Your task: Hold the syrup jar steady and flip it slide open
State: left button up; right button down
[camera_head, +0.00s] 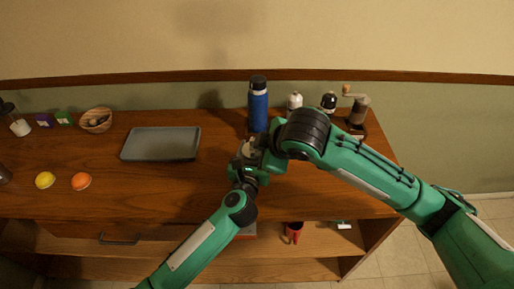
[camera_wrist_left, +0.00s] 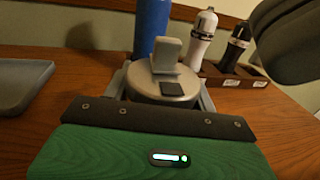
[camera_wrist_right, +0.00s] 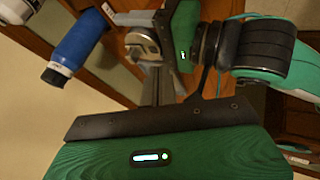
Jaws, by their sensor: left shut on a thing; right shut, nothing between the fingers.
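The syrup jar (camera_wrist_left: 150,82) has a round, silvery lid. A pale grey flap (camera_wrist_left: 167,52) stands up from the lid, with a dark rectangular patch (camera_wrist_left: 178,88) in front of it. My left gripper (camera_wrist_left: 163,95) is shut around the jar's sides. In the head view the jar's top (camera_head: 249,147) is small and partly hidden by my arms. My right gripper (camera_wrist_right: 155,88) is shut and empty, close to the jar lid (camera_wrist_right: 140,45). I cannot tell whether its tips touch the flap.
A blue bottle (camera_head: 258,108) stands just behind the jar. White (camera_head: 294,102) and black (camera_head: 329,102) bottles and a grinder (camera_head: 357,108) stand at the back right. A grey tray (camera_head: 160,144) lies to the left. Clear counter lies between the tray and my left gripper.

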jog(key=v, duration=0.6)
pick_arm(q)
jog(key=o, duration=1.3)
